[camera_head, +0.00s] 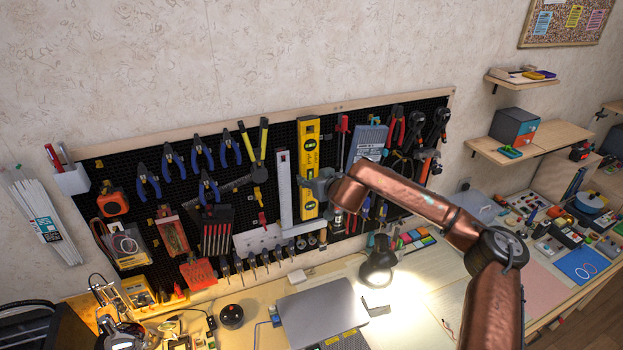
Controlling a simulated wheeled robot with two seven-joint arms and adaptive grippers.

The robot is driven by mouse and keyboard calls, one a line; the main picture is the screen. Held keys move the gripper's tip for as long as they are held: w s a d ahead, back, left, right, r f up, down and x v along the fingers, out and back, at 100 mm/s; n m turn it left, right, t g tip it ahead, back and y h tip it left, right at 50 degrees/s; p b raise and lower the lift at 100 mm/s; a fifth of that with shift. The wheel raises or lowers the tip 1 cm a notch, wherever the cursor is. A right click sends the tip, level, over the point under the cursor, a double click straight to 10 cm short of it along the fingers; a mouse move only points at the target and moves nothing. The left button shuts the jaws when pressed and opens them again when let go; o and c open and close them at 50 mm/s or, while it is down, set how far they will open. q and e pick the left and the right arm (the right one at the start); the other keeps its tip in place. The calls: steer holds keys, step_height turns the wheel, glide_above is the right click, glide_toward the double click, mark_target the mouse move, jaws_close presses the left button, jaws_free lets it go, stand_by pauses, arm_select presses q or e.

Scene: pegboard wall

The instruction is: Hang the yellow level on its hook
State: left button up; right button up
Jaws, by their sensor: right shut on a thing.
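The yellow level (309,148) stands upright in front of the middle of the black pegboard. My right gripper (318,190) is shut on its lower half from the right side. The level's top end is close to the board's upper wooden rail. Its hook does not show; the level seems to cover that spot. I cannot tell whether the level touches the board or hangs on the hook. My left gripper is not in view.
The pegboard (90,177) is crowded. A metal ruler (284,190) hangs just left of the level, and a blue-grey case (367,143) and red-handled tools hang to its right. Below, a closed laptop (318,312) and a lit lamp (378,262) stand on the bench.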

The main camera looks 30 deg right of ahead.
steer(key=o, duration=1.4)
steer(key=shift+r, duration=0.1)
steer(key=shift+o, duration=0.5)
